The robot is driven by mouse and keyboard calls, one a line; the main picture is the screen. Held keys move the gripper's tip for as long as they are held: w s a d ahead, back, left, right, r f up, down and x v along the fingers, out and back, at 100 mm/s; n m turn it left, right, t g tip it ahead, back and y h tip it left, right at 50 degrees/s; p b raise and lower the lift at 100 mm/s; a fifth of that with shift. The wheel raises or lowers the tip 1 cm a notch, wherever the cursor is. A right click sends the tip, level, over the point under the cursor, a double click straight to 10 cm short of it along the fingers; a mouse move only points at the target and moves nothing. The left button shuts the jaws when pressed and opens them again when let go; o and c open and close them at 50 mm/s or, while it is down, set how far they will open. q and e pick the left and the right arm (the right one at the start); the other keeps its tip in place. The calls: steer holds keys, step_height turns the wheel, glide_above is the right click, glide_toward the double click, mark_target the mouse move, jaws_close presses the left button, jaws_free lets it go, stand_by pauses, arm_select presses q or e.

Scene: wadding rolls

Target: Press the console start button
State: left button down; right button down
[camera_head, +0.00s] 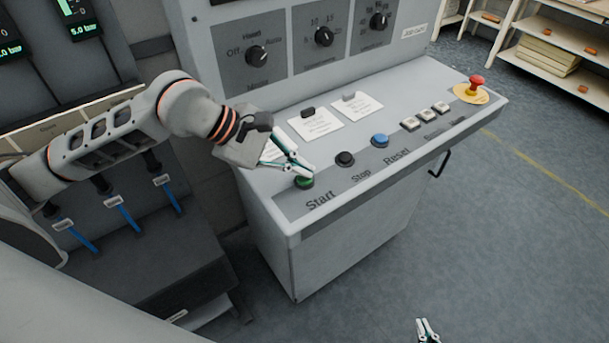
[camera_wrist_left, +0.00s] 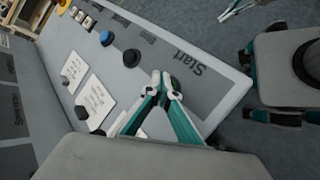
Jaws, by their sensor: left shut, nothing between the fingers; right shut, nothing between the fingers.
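The console (camera_head: 345,250) has a sloped grey top with a green start button (camera_head: 304,183) at its near left, above the printed word "Start". My left gripper (camera_head: 306,172) is shut and empty, its fingertips at the start button in the head view; I cannot tell whether they touch or press it. In the left wrist view the shut fingertips (camera_wrist_left: 161,76) sit beside the "Start" label (camera_wrist_left: 184,63) and the green button is hidden behind them. My right gripper (camera_head: 427,328) is shut and empty at the bottom edge of the head view, away from the console.
A black stop button (camera_head: 345,159), a blue reset button (camera_head: 379,140), several white buttons (camera_head: 425,115) and a red emergency knob (camera_head: 476,82) line the console to the right. Paper cards (camera_head: 315,122) lie behind them. Shelves (camera_head: 570,45) stand at the back right; the floor in front is clear.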

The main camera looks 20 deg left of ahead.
mark_target(302, 178)
arm_select(q)
steer(key=shift+f+b, duration=0.4)
steer(key=shift+f, duration=0.1)
stand_by(0.5)
steer(key=shift+r, duration=0.1)
steer(key=shift+r+p, duration=0.45)
steer(key=shift+r, duration=0.35)
steer(key=shift+r+p, duration=0.4)
steer(key=shift+r, duration=0.4)
steer(key=shift+r+p, duration=0.9)
steer(key=shift+r, duration=0.85)
steer(key=shift+d, duration=0.1)
